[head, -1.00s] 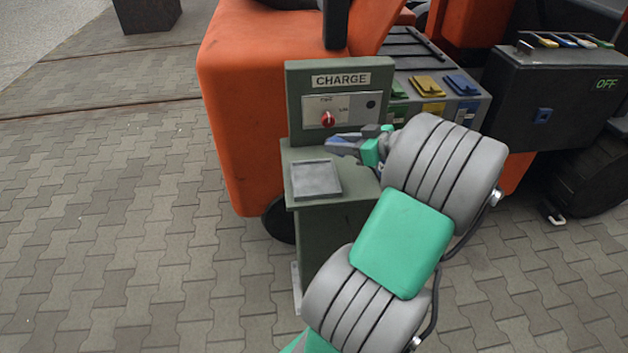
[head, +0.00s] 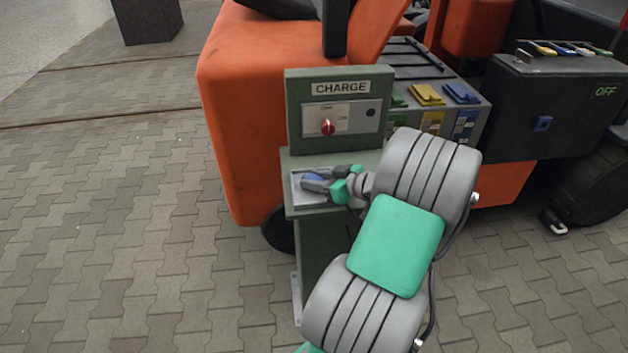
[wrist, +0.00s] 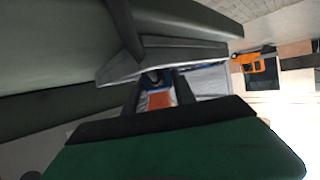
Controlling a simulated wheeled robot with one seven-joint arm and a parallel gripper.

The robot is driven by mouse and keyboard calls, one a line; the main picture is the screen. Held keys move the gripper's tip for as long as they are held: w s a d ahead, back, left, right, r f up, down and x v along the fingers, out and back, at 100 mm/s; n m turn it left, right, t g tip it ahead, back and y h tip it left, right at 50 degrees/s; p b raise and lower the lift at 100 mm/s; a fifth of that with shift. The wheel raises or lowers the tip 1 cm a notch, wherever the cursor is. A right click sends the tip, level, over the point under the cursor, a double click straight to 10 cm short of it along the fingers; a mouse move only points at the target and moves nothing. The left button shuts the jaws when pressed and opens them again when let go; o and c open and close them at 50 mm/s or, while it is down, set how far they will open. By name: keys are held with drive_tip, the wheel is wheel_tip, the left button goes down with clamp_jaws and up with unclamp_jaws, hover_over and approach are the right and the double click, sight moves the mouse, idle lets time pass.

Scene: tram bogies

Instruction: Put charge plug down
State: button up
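The charge plug (head: 313,177) is a small blue piece in the jaws of my gripper (head: 312,184). In the wrist view, a blue part of the plug (wrist: 152,77) shows between the two dark fingers (wrist: 158,88), with orange behind it; the rest is hidden. My gripper is shut on it. It is low over the shallow grey metal tray (head: 299,201) on the shelf of the green charging post (head: 318,228). I cannot tell whether the plug touches the tray.
The post's CHARGE panel (head: 340,88), with a red rotary knob (head: 327,127), rises just behind the tray. An orange vehicle (head: 235,110) stands behind. Green, yellow and blue sockets (head: 428,95) are to the right. Paving at left (head: 100,230) is clear.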

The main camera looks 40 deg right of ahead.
drive_tip(key=o, duration=0.4)
drive_tip(key=shift+r, duration=0.15)
drive_tip(key=v, duration=1.2)
drive_tip(key=shift+r+p, duration=0.15)
drive_tip(key=shift+p, duration=0.25)
